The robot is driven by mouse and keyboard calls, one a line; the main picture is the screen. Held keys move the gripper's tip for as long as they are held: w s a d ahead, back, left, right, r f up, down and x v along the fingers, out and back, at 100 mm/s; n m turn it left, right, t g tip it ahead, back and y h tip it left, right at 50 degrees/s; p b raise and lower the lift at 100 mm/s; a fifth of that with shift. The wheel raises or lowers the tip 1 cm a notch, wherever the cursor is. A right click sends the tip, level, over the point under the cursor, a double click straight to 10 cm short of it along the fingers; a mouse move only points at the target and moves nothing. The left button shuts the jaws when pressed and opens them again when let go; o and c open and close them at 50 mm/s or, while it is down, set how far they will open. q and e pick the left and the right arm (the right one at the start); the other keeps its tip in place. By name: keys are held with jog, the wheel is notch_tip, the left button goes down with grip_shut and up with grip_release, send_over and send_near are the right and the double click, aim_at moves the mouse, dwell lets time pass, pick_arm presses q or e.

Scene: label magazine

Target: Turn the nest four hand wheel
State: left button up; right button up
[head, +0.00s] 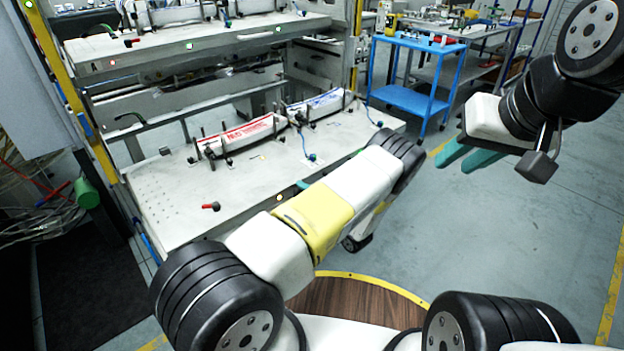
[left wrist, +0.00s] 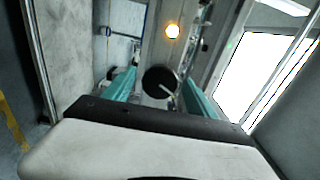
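In the left wrist view, a dark round knob (left wrist: 160,82), which looks like a hand wheel, shows between the two teal fingers of my left gripper (left wrist: 159,77). The fingers stand apart on either side of it. I cannot tell whether they touch it. In the head view my left arm hides most of that gripper and the wheel; only a bit of teal (head: 303,185) shows by the lower plate's front edge. My right gripper (head: 455,161) hangs open and empty at the right, over the floor.
The lower plate (head: 180,200) carries nests with a red-printed label (head: 248,132) and a blue-printed label (head: 322,103). An orange lamp (head: 279,197) glows on its front edge; an orange lamp (left wrist: 172,31) also shows in the left wrist view. A blue cart (head: 412,98) stands behind; floor at right is clear.

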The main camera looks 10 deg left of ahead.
pick_arm(q)
jog(key=shift+d, duration=0.1)
jog(key=v, duration=0.7)
jog(key=shift+s+d, duration=0.25)
dwell(0.5)
